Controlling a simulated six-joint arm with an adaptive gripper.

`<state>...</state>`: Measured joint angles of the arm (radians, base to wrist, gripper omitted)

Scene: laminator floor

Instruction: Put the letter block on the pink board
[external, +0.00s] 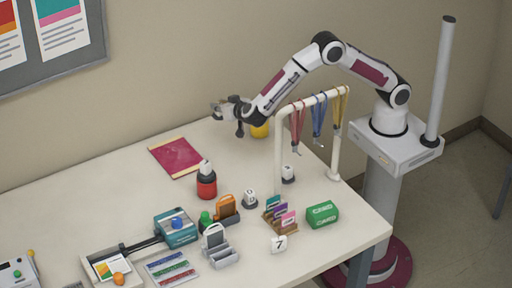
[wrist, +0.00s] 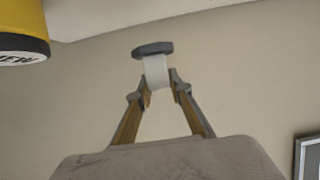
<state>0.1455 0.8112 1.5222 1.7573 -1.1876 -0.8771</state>
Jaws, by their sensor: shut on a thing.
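My gripper (wrist: 158,84) is shut on a pale block with a dark grey oval base or cap, the held block (wrist: 156,70). No letter shows on its visible side. In the external view my gripper (external: 222,110) is raised above the back of the table, near the wall and up and to the right of the pink board. The pink board (external: 175,157) is a deep pink rectangle with cream end strips, lying flat and bare on the table. In the wrist view the wall is behind the held block, and the board is out of view.
A yellow object (external: 260,129) stands below and right of my gripper. A red container with a white top (external: 206,182) stands just in front of the board. A rack with hanging lanyards (external: 279,150) rises at the right. White numbered blocks (external: 279,243) and card holders crowd the front.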

